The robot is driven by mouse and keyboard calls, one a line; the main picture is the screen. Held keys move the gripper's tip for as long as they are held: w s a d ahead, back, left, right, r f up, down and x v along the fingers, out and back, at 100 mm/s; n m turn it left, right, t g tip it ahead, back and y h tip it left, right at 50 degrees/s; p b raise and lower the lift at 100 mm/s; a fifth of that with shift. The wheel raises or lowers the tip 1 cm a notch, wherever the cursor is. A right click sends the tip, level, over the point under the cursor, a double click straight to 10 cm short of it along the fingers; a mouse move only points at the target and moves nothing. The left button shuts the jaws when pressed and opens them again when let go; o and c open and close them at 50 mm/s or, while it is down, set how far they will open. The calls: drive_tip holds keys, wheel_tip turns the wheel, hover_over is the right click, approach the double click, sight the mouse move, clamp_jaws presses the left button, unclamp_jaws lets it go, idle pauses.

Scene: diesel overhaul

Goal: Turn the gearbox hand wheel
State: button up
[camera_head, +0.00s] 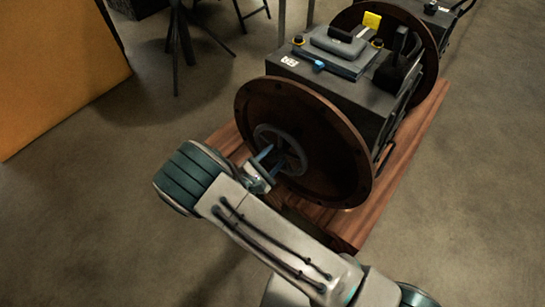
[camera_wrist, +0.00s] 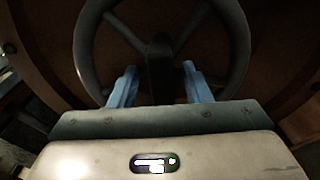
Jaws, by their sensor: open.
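The gearbox hand wheel (camera_head: 295,143) is a grey spoked ring on the face of a large round dark brown flange (camera_head: 322,165). In the wrist view the hand wheel (camera_wrist: 237,52) fills the upper middle, with spokes and a dark central hub (camera_wrist: 160,68). My gripper (camera_head: 271,158) is in front of the wheel, its blue fingers pointing at it. In the wrist view my gripper (camera_wrist: 159,84) is open, with one finger on each side of the hub's lower part. I cannot tell whether the fingers touch the wheel.
The dark gearbox housing (camera_head: 345,85) stands behind the flange on a wooden base (camera_head: 400,165). A yellow part (camera_head: 372,20) and a blue part (camera_head: 319,66) sit on top. An orange panel (camera_head: 55,65) stands at left. The floor (camera_head: 470,200) at right is clear.

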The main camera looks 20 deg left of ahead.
drive_tip(key=p+v, duration=0.3)
drive_tip(key=v, duration=1)
drive_tip(key=shift+s+a, duration=0.15)
drive_tip(key=shift+s, duration=0.2)
drive_tip(key=w+d+r+m+g+h+p, duration=0.25)
drive_tip(key=d+r+m+g+p, duration=0.2)
drive_tip(key=d+r, duration=0.4)
drive_tip(key=w+d+r+m+g+h+p, duration=0.1)
drive_tip(key=w+d+r+m+g+p, duration=0.4)
drive_tip(key=r, duration=0.7)
drive_tip(key=w+d+r+m+g+h+p, duration=0.15)
drive_tip(key=d+r+m+g+p, duration=0.3)
drive_tip(key=d+r, duration=0.45)
drive_tip(key=s+d+r+m+y+p, duration=0.3)
drive_tip(key=d+r+p, duration=0.2)
drive_tip(key=r, duration=0.5)
drive_tip(key=s+d+r+m+y+p, duration=0.3)
drive_tip(key=d+r+m+p, duration=0.1)
drive_tip(key=r, duration=0.6)
drive_tip(key=s+d+r+m+y+p, duration=0.3)
drive_tip(key=d+r+p, duration=0.3)
drive_tip(key=r, duration=0.4)
drive_tip(key=shift+s+d+r+m+y, duration=0.2)
drive_tip(key=shift+s+d+m+y, duration=0.15)
drive_tip(key=shift+d+m+y, duration=0.3)
drive_tip(key=shift+a, duration=0.1)
